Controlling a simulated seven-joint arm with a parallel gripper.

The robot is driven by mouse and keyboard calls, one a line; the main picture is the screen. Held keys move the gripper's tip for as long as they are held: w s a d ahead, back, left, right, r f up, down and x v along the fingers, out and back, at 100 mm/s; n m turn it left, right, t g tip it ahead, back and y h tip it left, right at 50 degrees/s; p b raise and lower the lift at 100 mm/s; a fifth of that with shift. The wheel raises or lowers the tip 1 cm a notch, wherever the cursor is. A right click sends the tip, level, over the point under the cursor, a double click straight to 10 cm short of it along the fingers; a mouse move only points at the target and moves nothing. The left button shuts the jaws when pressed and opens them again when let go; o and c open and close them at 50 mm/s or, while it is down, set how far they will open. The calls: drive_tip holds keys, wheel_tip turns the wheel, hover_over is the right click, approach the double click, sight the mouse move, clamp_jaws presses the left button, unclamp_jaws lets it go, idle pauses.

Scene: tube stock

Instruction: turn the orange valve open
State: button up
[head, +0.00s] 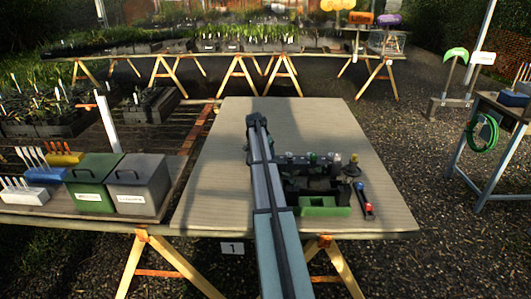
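My arm reaches from the bottom edge over the central table (215,185) in the head view. Its dark end (257,120) is over the far part of the table; I cannot make out the gripper fingers or whether they hold anything. Right of the arm stands a dark assembly with several small coloured tops, among them a green one (314,157) and a small yellow-orange one (354,158). I cannot tell whether the yellow-orange one is the orange valve, or how any handle is turned. My arm hides part of the assembly's left side.
Green (92,185) and grey (138,185) bins stand at left. The table's left part and right edge are clear.

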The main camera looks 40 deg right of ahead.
drive_tip(key=shift+c, duration=0.2)
drive_tip(key=c, duration=1)
drive_tip(key=shift+n, duration=0.4)
drive_tip(key=n, duration=0.1)
drive_tip(key=n+t, duration=0.1)
drive_tip(key=shift+s+n, duration=0.2)
drive_tip(key=shift+n, duration=0.2)
drive_tip(key=n+t+y, duration=0.1)
drive_tip(key=n, duration=0.1)
drive_tip(key=n+t, duration=0.1)
drive_tip(key=n, duration=0.2)
drive_tip(key=shift+d+y, duration=0.2)
drive_tip(key=shift+y, duration=0.2)
drive_tip(key=n+y, duration=0.1)
drive_tip(key=n, duration=0.4)
drive_tip(key=shift+d+t+y, duration=0.15)
drive_tip(key=shift+t+y, duration=0.25)
drive_tip(key=n, duration=0.2)
drive_tip(key=n+y, duration=0.1)
drive_tip(key=n, duration=0.1)
drive_tip(key=shift+d+y, duration=0.1)
drive_tip(key=shift+y, duration=0.2)
drive_tip(key=shift+n, duration=0.3)
